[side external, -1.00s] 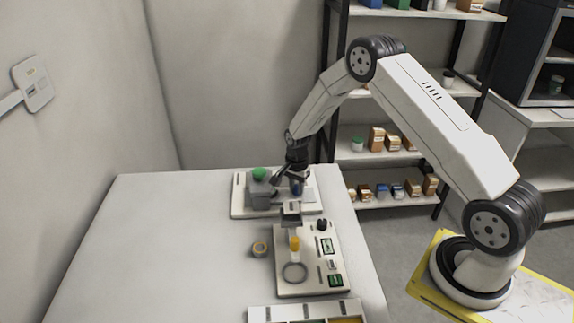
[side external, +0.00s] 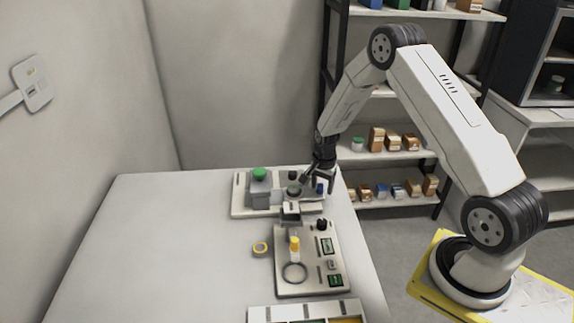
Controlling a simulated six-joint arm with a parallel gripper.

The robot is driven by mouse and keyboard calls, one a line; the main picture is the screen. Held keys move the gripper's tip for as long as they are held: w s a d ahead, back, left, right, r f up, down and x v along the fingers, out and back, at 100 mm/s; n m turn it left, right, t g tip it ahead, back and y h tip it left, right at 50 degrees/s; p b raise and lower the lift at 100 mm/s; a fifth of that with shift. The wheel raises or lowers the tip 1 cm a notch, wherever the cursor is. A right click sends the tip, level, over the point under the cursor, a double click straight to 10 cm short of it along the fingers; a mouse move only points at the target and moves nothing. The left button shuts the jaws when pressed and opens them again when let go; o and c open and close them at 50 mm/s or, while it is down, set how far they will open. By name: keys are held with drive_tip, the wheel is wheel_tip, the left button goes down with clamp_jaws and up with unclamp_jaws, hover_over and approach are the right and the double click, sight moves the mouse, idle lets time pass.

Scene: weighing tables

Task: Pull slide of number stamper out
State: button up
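The number stamper (side external: 261,190) is a grey block with a green top, standing on a pale base plate (side external: 239,207) at the back of the table. A small blue knob (side external: 319,188), which looks like part of the slide, shows near the right end of this plate. A round grey-green piece (side external: 293,189) sits between the block and the knob. My gripper (side external: 318,186) is at the blue knob, with its fingers to either side of it. The fingers are too small here to tell whether they touch the knob.
A second device plate (side external: 285,287) with a yellow piece (side external: 294,246) and a black knob (side external: 322,224) lies in front. A tray (side external: 258,313) is at the front edge. The table's left side (side external: 150,250) is clear.

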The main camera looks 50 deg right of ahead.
drive_tip(key=shift+r, duration=0.1)
drive_tip(key=shift+r, duration=3.8)
drive_tip(key=shift+a, duration=0.1)
drive_tip(key=shift+a+r, duration=0.2)
drive_tip(key=shift+r, duration=0.05)
drive_tip(key=s+a+r+n+t, duration=0.1)
drive_tip(key=s+a+r+n, duration=0.3)
drive_tip(key=s+a+n, duration=0.3)
drive_tip(key=s+a+r+n+t, duration=0.1)
drive_tip(key=s+a+r+n, duration=0.4)
drive_tip(key=s+a+n, duration=0.2)
drive_tip(key=shift+s+a+n+t, duration=0.3)
drive_tip(key=shift+a+n, duration=0.8)
drive_tip(key=shift+a, duration=1.15)
